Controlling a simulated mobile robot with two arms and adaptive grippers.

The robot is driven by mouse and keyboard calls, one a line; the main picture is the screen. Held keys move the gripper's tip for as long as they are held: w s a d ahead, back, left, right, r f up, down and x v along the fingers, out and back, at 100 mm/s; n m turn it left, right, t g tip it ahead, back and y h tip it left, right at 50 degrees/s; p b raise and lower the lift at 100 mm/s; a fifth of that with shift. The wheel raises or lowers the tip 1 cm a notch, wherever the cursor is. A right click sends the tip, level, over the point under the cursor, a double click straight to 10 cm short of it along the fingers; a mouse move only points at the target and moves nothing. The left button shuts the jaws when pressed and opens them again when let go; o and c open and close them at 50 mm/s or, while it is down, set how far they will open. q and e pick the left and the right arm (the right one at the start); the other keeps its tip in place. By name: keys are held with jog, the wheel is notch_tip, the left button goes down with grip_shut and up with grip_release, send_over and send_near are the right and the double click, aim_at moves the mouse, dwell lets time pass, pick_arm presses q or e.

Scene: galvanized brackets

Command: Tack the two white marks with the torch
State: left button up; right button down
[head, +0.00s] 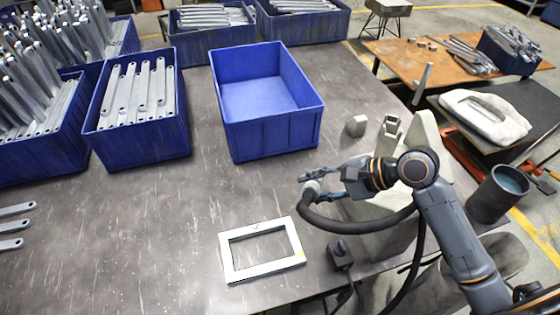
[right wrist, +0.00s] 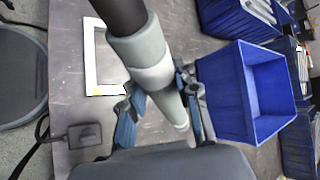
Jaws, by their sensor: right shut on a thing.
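My right gripper (head: 316,185) is shut on the torch (head: 312,187) and holds it over the table, behind and to the right of the frame. In the right wrist view the torch (right wrist: 152,62) is a grey-white cylinder with a black hose, lying between the fingers (right wrist: 163,108). The pale rectangular frame (head: 230,261) lies flat on the table, apart from the torch; part of it shows in the right wrist view (right wrist: 91,60). Small marks on its far and right sides are too small to make out clearly. My left gripper is in neither view.
An empty blue crate (head: 272,139) stands behind the frame. Blue crates of metal brackets (head: 140,140) stand at the left and back. A small black box (head: 340,253) with a cable sits right of the frame.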

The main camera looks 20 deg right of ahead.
jog(key=w+a+r+m+g+y+p, duration=0.2)
jog(key=w+a+m+p, duration=0.3)
jog(key=p, duration=0.7)
pick_arm(q)
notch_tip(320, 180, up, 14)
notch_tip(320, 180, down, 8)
jog(key=b, duration=0.8)
pick_arm(e)
notch_tip(320, 180, down, 7)
jog(key=a+m, duration=0.1)
jog(key=shift+s+f+m, duration=0.15)
jog(key=shift+s+m, duration=0.15)
jog(key=shift+s, duration=0.05)
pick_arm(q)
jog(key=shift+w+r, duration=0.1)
pick_arm(e)
jog(key=shift+a, duration=0.1)
jog(key=shift+f, duration=0.35)
pick_arm(q)
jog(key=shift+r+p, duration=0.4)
jog(key=shift+p, duration=0.15)
pick_arm(e)
jog(key=shift+s+f, duration=0.1)
jog(key=shift+f, duration=0.1)
dwell(1.4)
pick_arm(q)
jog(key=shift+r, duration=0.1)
